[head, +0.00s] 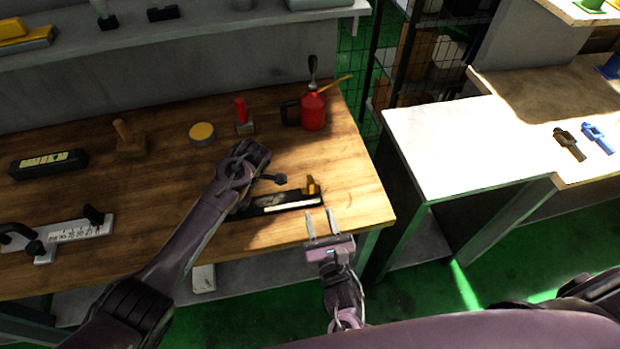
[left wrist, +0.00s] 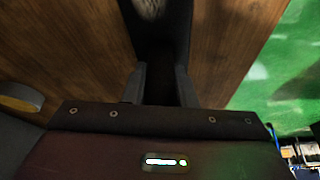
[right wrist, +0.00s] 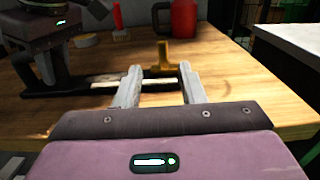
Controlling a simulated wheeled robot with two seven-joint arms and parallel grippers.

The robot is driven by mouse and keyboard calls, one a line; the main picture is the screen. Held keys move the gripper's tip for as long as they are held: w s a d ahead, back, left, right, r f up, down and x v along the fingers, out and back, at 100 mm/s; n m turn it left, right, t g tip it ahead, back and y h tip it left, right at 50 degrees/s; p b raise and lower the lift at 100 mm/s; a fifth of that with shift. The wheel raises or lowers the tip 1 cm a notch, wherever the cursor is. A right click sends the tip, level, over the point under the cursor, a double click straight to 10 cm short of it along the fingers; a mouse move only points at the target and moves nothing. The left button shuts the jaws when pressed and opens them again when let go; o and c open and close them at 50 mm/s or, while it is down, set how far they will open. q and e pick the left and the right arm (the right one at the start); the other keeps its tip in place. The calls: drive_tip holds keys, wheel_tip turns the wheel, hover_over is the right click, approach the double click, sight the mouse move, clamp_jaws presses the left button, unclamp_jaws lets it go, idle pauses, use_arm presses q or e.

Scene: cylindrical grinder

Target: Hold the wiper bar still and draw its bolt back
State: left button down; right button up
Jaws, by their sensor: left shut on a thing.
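The wiper bar (head: 275,211) is a long dark bar with a pale strip, lying on the wooden bench near its front edge. Its brass bolt (head: 311,186) stands up at the right end. My left gripper (left wrist: 160,76) is shut on the dark bar (left wrist: 158,40), with one finger on each side; in the head view the arm hides its fingertips. My right gripper (head: 320,213) is open and empty in front of the bolt end. In the right wrist view, the bolt (right wrist: 162,58) shows beyond and between the open fingers (right wrist: 159,72), apart from them.
A red oil can (head: 313,110), a red-handled tool (head: 242,115) and a round yellow-topped tin (head: 202,132) stand behind the bar. A white measuring piece (head: 75,235) lies at the left. The bench's right front corner is clear. A white table (head: 460,145) stands to the right.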

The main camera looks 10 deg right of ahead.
sight(311, 186)
drive_tip(key=w, duration=1.2)
drive_tip(key=shift+d+r, duration=0.1)
drive_tip(key=shift+d, duration=0.1)
clamp_jaws()
drive_tip(key=shift+a, duration=0.1)
